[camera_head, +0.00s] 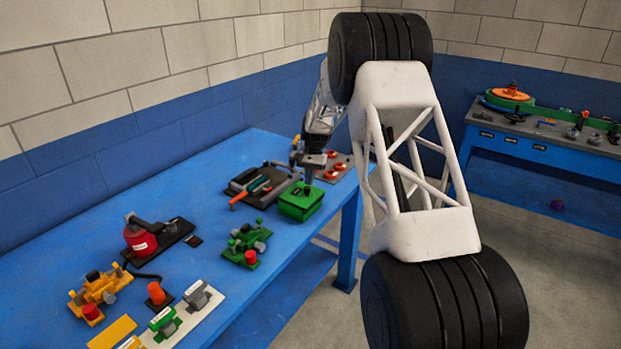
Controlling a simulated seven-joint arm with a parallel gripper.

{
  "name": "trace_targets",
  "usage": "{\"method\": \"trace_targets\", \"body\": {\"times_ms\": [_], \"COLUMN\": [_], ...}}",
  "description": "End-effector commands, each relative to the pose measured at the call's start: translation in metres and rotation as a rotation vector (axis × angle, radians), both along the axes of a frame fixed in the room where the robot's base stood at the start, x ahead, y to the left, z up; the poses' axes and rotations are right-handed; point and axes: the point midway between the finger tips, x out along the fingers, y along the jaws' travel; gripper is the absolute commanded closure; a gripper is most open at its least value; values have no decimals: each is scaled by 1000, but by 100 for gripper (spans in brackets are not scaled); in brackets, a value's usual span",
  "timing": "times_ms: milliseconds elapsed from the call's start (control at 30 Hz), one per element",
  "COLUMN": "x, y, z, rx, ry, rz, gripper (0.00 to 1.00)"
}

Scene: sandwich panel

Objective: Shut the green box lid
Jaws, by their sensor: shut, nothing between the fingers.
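The green box (301,203) sits near the right edge of the blue workbench, at its far end. Its green top faces up and looks down or nearly so; the box is too small in view to tell whether the lid is fully closed. My gripper (309,177) is just above and behind the box. Its fingers look shut, with nothing seen between them. I cannot tell whether the fingertips touch the lid.
A dark tray (250,196) with an orange-handled tool is left of the box. A panel with red knobs (338,168) lies behind it. A green device (246,243) stands in front. The blue workbench (75,237) has clear room along its back-left side.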

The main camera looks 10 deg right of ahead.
Motion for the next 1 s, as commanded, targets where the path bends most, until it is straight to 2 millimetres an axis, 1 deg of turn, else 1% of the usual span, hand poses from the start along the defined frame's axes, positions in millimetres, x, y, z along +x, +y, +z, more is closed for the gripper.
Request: {"method": "trace_targets", "body": {"times_ms": [267, 633, 1000], "x": [0, -19, -22], "y": [0, 15, 18], "z": [0, 0, -4], "rx": [0, 0, 0], "ry": [0, 0, 7], "rz": [0, 0, 0], "gripper": [100, 100, 100]}}
